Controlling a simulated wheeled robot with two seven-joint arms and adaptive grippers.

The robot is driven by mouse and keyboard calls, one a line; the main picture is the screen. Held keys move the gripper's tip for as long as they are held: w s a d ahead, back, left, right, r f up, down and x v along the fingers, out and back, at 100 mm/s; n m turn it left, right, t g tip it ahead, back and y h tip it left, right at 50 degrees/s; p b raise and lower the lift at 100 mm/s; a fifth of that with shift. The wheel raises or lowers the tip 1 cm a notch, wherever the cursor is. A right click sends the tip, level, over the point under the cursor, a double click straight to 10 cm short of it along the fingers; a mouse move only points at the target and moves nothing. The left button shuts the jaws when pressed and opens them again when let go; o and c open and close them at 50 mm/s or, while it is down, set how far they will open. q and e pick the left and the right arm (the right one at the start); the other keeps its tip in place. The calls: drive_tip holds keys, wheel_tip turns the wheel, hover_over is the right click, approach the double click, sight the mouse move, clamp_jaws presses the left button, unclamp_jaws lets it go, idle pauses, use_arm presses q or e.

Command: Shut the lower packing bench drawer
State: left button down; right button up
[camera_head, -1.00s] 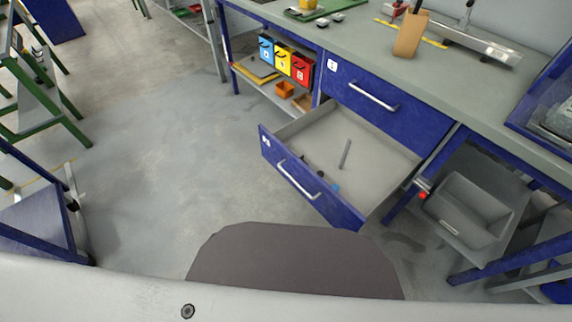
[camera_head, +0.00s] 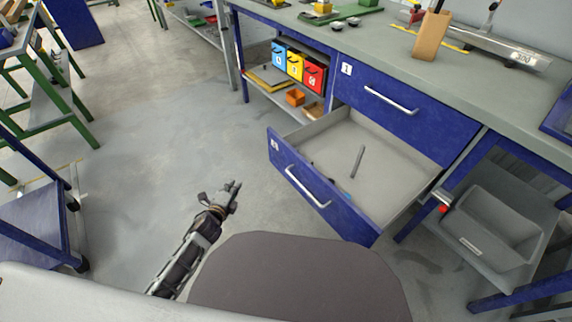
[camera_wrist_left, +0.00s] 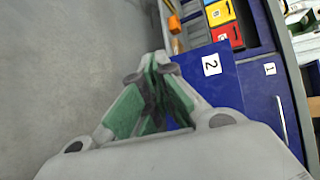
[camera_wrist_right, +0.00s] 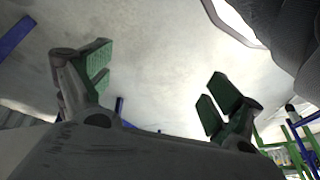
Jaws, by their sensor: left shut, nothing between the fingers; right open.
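The lower drawer (camera_head: 318,196) of the packing bench is pulled well out, with a blue front, a silver handle and a label. A grey rod (camera_head: 357,161) and a few small items lie inside. The upper drawer (camera_head: 395,108) is closed. My left gripper (camera_head: 232,188) is shut and empty, in front and left of the lower drawer's front, apart from it in the head view. In the left wrist view its fingers (camera_wrist_left: 155,75) overlap the blue front marked 2 (camera_wrist_left: 212,66); contact cannot be told. My right gripper (camera_wrist_right: 155,85) is open and empty, seen only in its own wrist view.
Red, yellow and blue bins (camera_head: 298,66) and an orange box (camera_head: 295,97) stand on the shelves left of the drawers. A grey tub (camera_head: 490,225) sits under the bench at right. A blue cart (camera_head: 40,230) stands at left. The floor between is clear.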

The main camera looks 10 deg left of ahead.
sight(292, 157)
use_arm(q)
drive_tip(key=d+r+m+g+h+b, duration=0.1)
drive_tip(key=d+r+m+h+b, duration=0.2)
drive_tip(key=m, duration=0.9)
drive_tip(key=d+r+m+h+b, duration=0.3)
drive_tip(key=d+m+h, duration=0.2)
drive_tip(key=m+h, duration=0.3)
drive_tip(key=shift+w+d+m+g+h, duration=0.15)
drive_tip(key=shift+d+m+g+h, duration=0.2)
drive_tip(key=shift+m, duration=1.85)
use_arm(e)
drive_tip(key=shift+w+a+r+t+y, duration=0.25)
drive_tip(key=shift+a+r+t+y, duration=0.2)
drive_tip(key=shift+a, duration=0.25)
drive_tip(key=shift+w+a+r+t+y, duration=0.25)
drive_tip(key=shift+a+r+t+y, duration=0.15)
drive_tip(key=shift+a, duration=0.25)
use_arm(q)
drive_tip(key=shift+w, duration=0.1)
use_arm(e)
drive_tip(key=shift+f, duration=0.15)
